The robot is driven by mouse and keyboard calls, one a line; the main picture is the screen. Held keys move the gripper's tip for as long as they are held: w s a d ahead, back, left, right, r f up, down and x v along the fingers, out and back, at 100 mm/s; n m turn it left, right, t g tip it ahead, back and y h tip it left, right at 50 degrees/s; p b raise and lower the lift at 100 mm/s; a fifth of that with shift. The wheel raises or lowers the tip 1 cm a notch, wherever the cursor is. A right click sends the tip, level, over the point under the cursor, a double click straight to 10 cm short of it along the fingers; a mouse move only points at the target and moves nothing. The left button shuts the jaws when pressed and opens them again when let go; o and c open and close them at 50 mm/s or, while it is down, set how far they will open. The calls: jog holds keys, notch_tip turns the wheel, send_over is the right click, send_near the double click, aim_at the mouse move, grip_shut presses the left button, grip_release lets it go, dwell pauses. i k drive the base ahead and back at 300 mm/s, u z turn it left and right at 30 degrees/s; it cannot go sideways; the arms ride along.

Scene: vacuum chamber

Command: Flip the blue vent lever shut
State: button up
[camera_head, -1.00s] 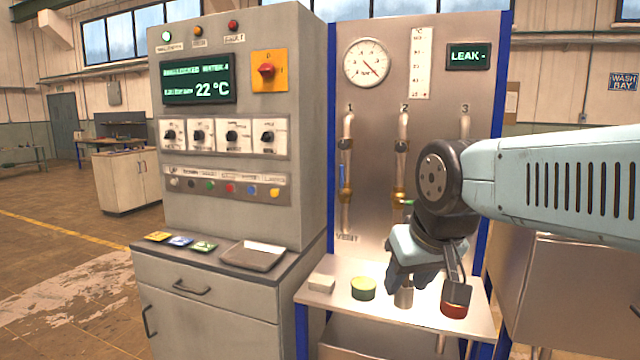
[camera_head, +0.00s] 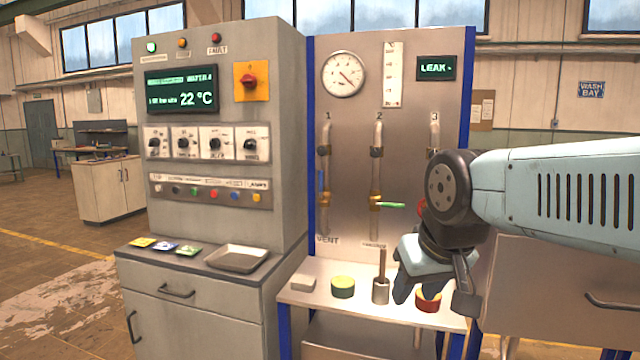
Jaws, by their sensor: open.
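The blue vent lever (camera_head: 322,181) is on pipe 1 at the left of the steel panel (camera_head: 347,225), above the word VENT. It stands upright, along the pipe. A green lever (camera_head: 391,205) on pipe 2 points sideways to the right. My gripper (camera_head: 432,290) is low at the right, over the bench and in front of a red container. It is open, and I see nothing held in it. It is well to the right of the blue lever and lower, apart from it. My arm hides the lower part of pipe 3.
On the bench shelf (camera_head: 325,310) stand a pale block (camera_head: 303,282), a green-yellow tin (camera_head: 343,287), a metal cup with a rod (camera_head: 380,290) and a red container (camera_head: 428,304). A grey control cabinet (camera_head: 292,130) stands left of the panel. The space before pipe 1 is clear.

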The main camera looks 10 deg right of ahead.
aim_at(321, 181)
jog(key=i, duration=0.85)
jog(key=u, duration=0.05)
